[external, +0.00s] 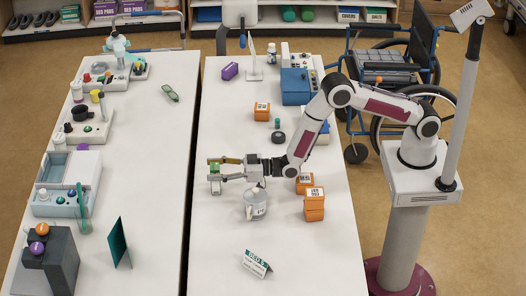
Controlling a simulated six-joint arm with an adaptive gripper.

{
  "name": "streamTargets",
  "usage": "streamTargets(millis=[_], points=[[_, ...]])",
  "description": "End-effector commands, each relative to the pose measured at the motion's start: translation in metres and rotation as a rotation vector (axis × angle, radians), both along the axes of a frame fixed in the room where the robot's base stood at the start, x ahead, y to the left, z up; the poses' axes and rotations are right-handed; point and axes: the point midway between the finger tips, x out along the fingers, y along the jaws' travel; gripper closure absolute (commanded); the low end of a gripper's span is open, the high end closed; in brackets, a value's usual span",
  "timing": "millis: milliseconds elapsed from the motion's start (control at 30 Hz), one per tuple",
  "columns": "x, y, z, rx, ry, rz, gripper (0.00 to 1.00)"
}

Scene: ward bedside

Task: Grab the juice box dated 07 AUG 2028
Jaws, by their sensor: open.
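Orange boxes with white printed labels, probably the juice boxes, are on the right-hand table. The dates on the labels are too small to read. My gripper (212,174) is open, held level above the table and pointing left, away from the orange boxes. A small green patch shows at its fingertips; I cannot tell whether it is part of the gripper.
A clear jug (255,205) with a label stands just below my gripper. A BED card (257,263) stands at the front. A gap separates the left table.

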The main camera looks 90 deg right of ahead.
Motion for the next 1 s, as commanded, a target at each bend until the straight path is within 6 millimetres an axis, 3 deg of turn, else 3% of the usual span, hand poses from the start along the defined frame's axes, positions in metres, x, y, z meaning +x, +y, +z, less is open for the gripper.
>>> streamTargets(millis=[400, 600, 1000], points=[[-0.0001, 0.0, 0.0002, 0.0, 0.0, 0.0, 0.47], [-0.0002, 0.0, 0.0003, 0.0, -0.001, 0.0, 0.94], [0.0002, 0.0, 0.0035, 0.0, -0.003, 0.0, 0.94]])
